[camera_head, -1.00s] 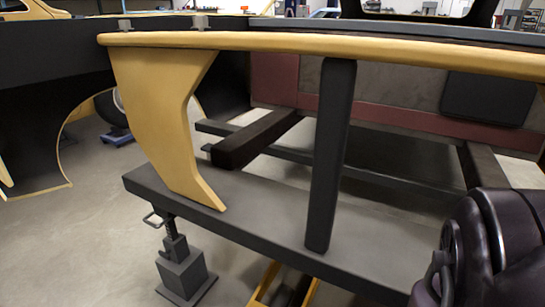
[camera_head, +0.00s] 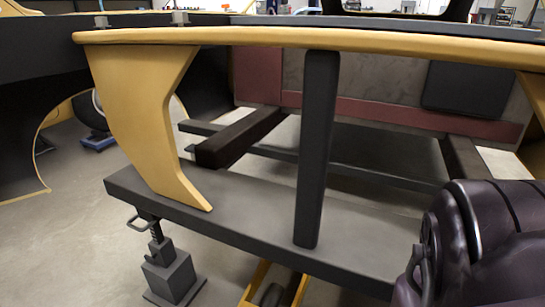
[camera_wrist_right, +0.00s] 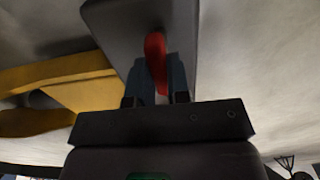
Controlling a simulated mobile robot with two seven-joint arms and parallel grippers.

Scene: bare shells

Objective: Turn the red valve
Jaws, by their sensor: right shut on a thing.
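In the right wrist view the red valve (camera_wrist_right: 155,48) shows as a small red piece between the two dark fingers of my right gripper (camera_wrist_right: 157,70). The gripper is shut on it. A dark grey slab (camera_wrist_right: 110,25) lies directly behind the red valve; the fingers hide part of the valve. In the head view neither the valve nor my right gripper shows; only a dark link of my right arm is at the lower right. My left gripper is in neither view.
In the head view a bare vehicle shell has a yellow rail (camera_head: 300,38), a grey sill (camera_head: 255,215) and a dark upright post (camera_head: 316,150). A grey jack stand (camera_head: 170,275) stands under the sill. Grey floor (camera_head: 60,245) is clear at left.

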